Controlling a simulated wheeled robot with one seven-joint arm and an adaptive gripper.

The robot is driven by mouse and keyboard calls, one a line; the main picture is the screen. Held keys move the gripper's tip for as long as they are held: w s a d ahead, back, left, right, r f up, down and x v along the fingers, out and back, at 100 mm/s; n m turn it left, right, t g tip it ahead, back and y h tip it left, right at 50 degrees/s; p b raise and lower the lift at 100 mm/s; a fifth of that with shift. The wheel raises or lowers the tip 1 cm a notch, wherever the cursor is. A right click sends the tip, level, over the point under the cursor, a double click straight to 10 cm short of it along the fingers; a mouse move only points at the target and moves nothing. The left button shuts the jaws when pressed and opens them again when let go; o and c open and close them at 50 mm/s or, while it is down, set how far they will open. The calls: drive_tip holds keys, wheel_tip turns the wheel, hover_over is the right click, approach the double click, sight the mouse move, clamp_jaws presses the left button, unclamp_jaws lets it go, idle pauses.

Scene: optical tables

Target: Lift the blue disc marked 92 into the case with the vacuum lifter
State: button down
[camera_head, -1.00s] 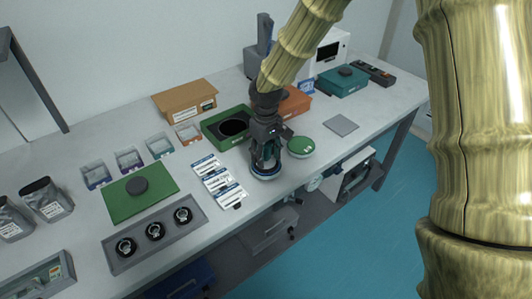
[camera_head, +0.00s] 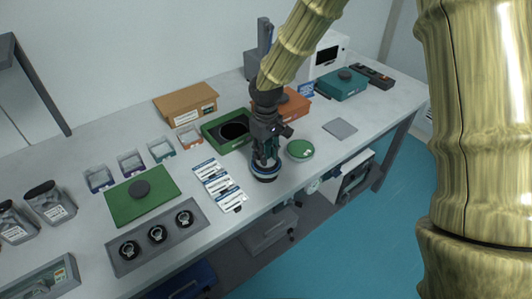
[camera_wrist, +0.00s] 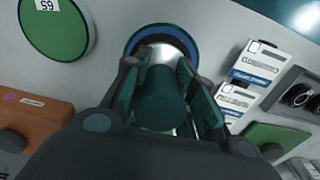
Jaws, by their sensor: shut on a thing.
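My gripper (camera_head: 265,158) is shut on the vacuum lifter, whose teal and metal body (camera_wrist: 160,92) shows between the fingers in the wrist view. The blue disc (camera_head: 265,172) is at the lifter's lower end, near the table's front edge; its blue rim also shows in the wrist view (camera_wrist: 183,36). It looks slightly clear of the table, but the gap is hard to judge. The number 92 is hidden. The open green case (camera_head: 212,131) with a round black recess stands behind and left of the gripper. A green disc (camera_head: 300,149) lies just to the right.
White labelled packets (camera_head: 220,185) lie left of the gripper. A green lid (camera_head: 165,187) with a black knob and a grey tray (camera_head: 135,233) of rings are further left. An orange case (camera_head: 294,106) stands behind. A grey square pad (camera_head: 340,129) lies right, with bare table around.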

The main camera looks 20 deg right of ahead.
drive_tip(key=shift+r+p, duration=1.9)
drive_tip(key=shift+r, duration=0.6)
drive_tip(key=shift+w, duration=0.1)
drive_tip(key=w+a+p, duration=0.1)
drive_tip(key=w+a, duration=0.2)
drive_tip(key=w, duration=0.8)
drive_tip(key=w+a+p, duration=0.2)
drive_tip(key=w+a, duration=0.1)
drive_tip(key=w, duration=0.8)
drive_tip(key=shift+w, duration=0.1)
drive_tip(key=shift+f, duration=0.2)
idle(0.7)
drive_tip(key=shift+f+b, duration=0.95)
drive_tip(key=shift+f, duration=1.7)
